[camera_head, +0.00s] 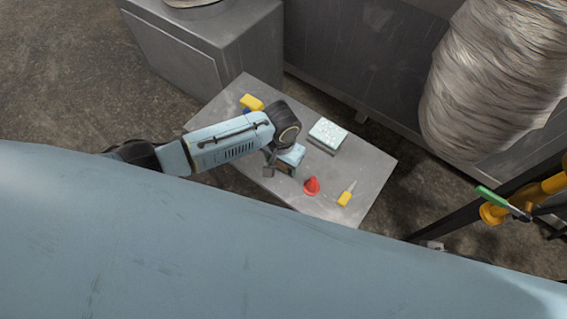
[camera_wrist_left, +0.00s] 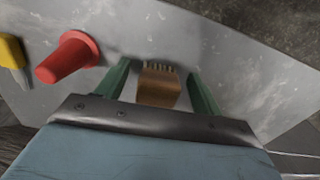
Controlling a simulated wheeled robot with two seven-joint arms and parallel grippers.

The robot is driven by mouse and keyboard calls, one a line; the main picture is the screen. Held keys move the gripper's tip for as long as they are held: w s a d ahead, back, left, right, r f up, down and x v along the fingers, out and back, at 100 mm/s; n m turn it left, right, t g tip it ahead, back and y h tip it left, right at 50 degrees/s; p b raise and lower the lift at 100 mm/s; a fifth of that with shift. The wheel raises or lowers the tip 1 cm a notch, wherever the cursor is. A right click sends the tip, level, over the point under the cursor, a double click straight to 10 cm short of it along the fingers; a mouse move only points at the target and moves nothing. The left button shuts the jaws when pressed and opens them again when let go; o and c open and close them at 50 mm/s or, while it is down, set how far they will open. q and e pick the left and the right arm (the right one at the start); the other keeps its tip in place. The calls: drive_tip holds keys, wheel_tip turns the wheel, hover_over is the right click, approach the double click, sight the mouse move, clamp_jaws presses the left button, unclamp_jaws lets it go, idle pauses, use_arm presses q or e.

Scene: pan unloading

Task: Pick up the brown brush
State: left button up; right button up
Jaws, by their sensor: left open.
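The brown brush (camera_wrist_left: 158,85), with pale bristles at its far end, shows in the left wrist view between the two green fingers of my left gripper (camera_wrist_left: 160,82). The fingers are open, with a gap on each side of the brush. I cannot tell how far above it or around it they are. In the head view my left gripper (camera_head: 283,168) is low over the grey table (camera_head: 245,88), and the brush is hidden under it. My right gripper does not show.
A red cone (camera_head: 312,186) stands close beside my left gripper. A yellow-handled tool (camera_head: 346,195), a speckled pale block (camera_head: 327,135) and another yellow item (camera_head: 251,102) are on the table. A grey cabinet (camera_head: 205,50) stands behind. The table's right corner is bare.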

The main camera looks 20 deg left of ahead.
use_arm(q)
drive_tip(key=shift+f, duration=0.15)
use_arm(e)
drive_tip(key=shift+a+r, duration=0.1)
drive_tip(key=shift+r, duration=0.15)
use_arm(q)
drive_tip(key=c, duration=1.1)
drive_tip(key=shift+o, duration=0.2)
